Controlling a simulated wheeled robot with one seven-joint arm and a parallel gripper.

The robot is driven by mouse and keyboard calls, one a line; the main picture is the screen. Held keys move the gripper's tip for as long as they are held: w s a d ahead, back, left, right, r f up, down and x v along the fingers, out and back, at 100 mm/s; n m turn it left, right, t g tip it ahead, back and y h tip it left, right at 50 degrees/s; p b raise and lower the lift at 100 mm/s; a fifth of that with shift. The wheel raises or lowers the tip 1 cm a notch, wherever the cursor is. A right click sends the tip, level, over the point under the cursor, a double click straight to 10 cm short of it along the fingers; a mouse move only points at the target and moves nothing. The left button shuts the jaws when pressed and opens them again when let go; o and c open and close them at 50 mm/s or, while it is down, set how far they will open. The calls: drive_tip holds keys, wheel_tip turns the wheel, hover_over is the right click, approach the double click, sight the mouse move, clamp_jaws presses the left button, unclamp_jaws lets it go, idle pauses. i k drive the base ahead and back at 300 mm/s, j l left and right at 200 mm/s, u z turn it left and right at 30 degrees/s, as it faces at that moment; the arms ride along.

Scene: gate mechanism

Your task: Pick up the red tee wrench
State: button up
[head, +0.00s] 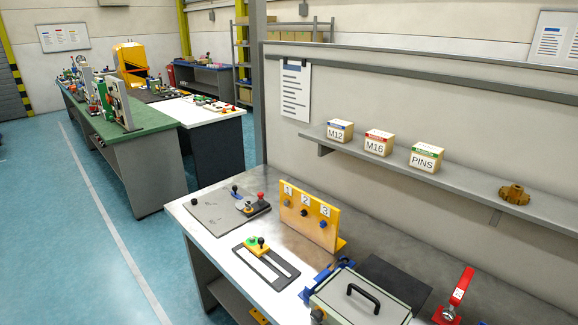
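I cannot make out a clear T-shaped red wrench in the head view. The largest red thing is an upright, tilted red handle (462,285) with a pale marking, on a red base (446,316) at the right front of the metal bench (222,252). A small red knob (261,196) stands on a dark block on a grey plate at the bench's left end. My gripper is not in view.
A yellow panel (328,220) numbered 1, 2, 3 stands mid-bench. A slotted plate (265,268) and a grey lidded box (340,298) with a black handle lie in front. The shelf (470,192) above holds boxes M12, M16, PINS and a brass part (514,194).

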sight(448, 315)
drive_tip(key=z, duration=1.15)
drive_tip(key=i+j, duration=0.1)
drive_tip(key=j, duration=0.2)
drive_tip(key=i+j+z, duration=0.1)
drive_tip(key=j, duration=0.2)
